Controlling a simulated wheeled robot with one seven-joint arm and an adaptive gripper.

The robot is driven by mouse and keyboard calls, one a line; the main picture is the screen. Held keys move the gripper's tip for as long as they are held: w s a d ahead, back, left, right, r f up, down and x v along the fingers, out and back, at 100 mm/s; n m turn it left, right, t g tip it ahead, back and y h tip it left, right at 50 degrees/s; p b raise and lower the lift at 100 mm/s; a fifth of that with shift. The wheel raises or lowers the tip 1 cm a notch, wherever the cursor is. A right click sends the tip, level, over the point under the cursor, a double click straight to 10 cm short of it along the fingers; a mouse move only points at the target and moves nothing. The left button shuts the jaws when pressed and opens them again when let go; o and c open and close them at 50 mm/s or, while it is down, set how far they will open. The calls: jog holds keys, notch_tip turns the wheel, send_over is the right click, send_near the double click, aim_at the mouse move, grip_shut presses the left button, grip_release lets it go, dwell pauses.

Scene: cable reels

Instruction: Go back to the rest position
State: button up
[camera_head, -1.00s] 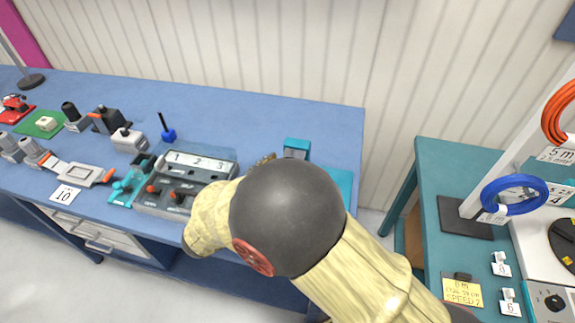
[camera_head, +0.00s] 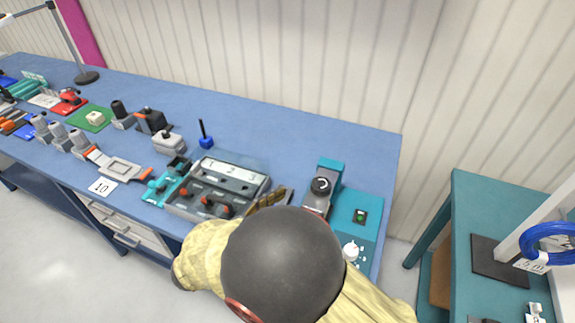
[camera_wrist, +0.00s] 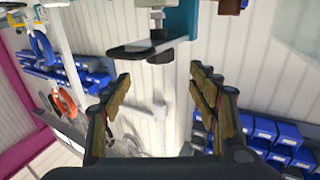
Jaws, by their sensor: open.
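My gripper shows in the wrist view (camera_wrist: 155,105) with its two fingers wide apart and nothing between them. In the head view my arm covers the front middle of the picture, and its dark rounded joint hides part of the bench's front edge. Brownish finger parts (camera_head: 268,196) show just behind that joint, between the grey control box (camera_head: 215,188) and the teal machine (camera_head: 358,222).
The blue bench (camera_head: 290,138) holds several tools and fixtures at left. A blue-based stick (camera_head: 206,140) stands behind the control box. A teal table (camera_head: 490,200) with a blue cable coil (camera_head: 552,243) is at right. The bench's back right is clear.

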jog(key=shift+w, duration=0.15)
jog(key=w+a+r+n+t+y, duration=0.1)
jog(key=w+r+n+t+y, duration=0.1)
jog(key=w+r+y, duration=0.4)
jog(key=w+r+n+t+y, duration=0.1)
jog(key=w+r+y, duration=0.4)
jog(key=w, duration=0.4)
notch_tip(320, 180, up, 5)
jog(key=s+n+y, duration=0.2)
jog(key=n+y, duration=0.1)
jog(key=y, duration=0.2)
jog(key=s+d+f+n+g, duration=0.1)
jog(key=s+d+f+g, duration=0.1)
jog(key=s+d, duration=0.4)
jog(key=s+d+f+n+g+h, duration=0.1)
jog(key=s+d+g, duration=0.3)
jog(key=s, duration=0.9)
jog(key=s+d+f+n+g+h, duration=0.1)
jog(key=s+d+f+n+g, duration=0.1)
jog(key=s+d, duration=0.8)
jog(key=shift+s+d+f+g, duration=0.3)
jog(key=shift+f+g, duration=0.1)
jog(key=shift+f, duration=0.45)
jog(key=shift+a, duration=0.15)
